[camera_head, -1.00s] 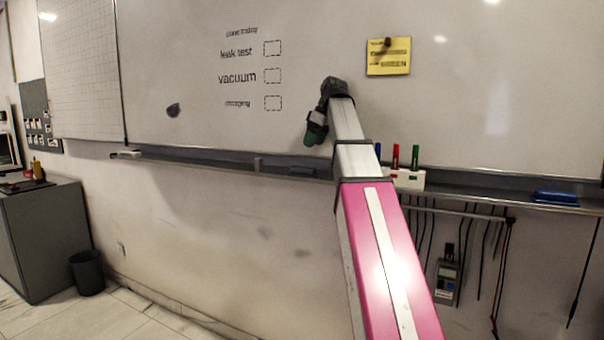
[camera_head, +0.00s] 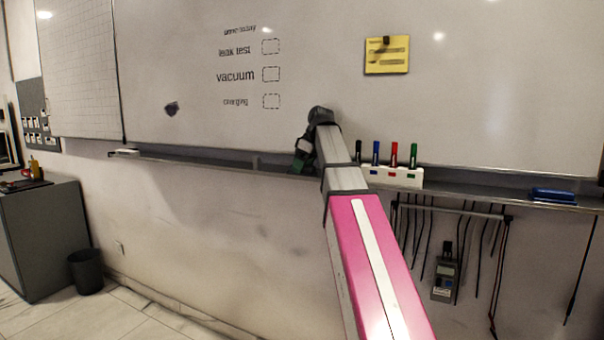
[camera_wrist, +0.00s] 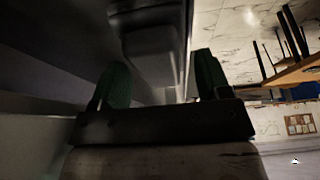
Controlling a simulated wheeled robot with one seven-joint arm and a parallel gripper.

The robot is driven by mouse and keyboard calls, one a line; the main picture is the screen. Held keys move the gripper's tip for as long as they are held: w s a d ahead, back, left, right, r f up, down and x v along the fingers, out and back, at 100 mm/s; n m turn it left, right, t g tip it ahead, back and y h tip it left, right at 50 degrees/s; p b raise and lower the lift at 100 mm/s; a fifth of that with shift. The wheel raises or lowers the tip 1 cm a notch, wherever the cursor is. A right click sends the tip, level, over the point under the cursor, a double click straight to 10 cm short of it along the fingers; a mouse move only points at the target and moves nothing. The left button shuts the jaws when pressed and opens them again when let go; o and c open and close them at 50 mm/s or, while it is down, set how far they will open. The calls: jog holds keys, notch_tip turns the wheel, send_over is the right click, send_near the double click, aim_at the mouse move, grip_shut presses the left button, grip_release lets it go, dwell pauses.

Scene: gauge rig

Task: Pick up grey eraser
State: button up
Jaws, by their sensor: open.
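The grey eraser (camera_wrist: 150,45) shows in the wrist view as a dark grey block just ahead of my gripper (camera_wrist: 162,78). The two green fingers stand apart, one on each side of the block's near end. Whether either finger touches it I cannot tell. In the head view my gripper (camera_head: 299,164) is low at the tray (camera_head: 215,161) under the whiteboard. The arm and gripper hide the eraser there.
A white holder (camera_head: 392,176) with several markers is on the tray right of my arm. A blue eraser (camera_head: 552,196) lies farther right, and a white item (camera_head: 124,153) lies far left. A meter (camera_head: 445,279) and dark cables hang below the tray.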

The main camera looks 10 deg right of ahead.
jog(key=shift+f, duration=0.2)
dwell(0.6)
jog(key=c, duration=0.8)
